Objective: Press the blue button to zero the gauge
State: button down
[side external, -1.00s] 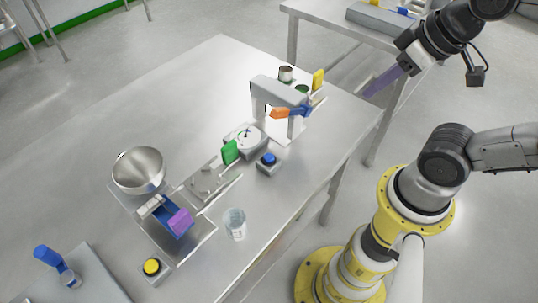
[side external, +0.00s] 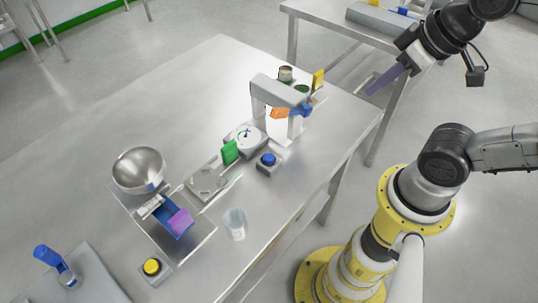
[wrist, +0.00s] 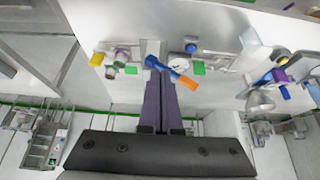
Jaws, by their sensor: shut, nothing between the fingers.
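The blue button (side external: 268,159) sits on a small grey box near the table's front edge. It also shows in the wrist view (wrist: 191,47). The gauge (side external: 246,136), a white round dial with a dark needle, lies just left of and behind the button. My gripper (side external: 370,93) has long purple fingers, shut and empty. It hangs in the air by the table's right corner, well apart from the button.
A grey stand (side external: 279,91) with an orange and blue item rises between my gripper and the button. A green block (side external: 230,152) stands by the dial. A glass (side external: 235,224), metal bowl (side external: 139,170) and yellow button (side external: 152,266) are further left. The table's back is clear.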

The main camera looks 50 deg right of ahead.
dwell(0.5)
jog(key=n+h, duration=0.7)
jog(key=n, duration=0.9)
send_over(267, 161)
jog(key=shift+f, duration=5.9)
jog(key=shift+f, duration=0.1)
jog(key=shift+f, duration=4.3)
jog(key=shift+f, duration=0.1)
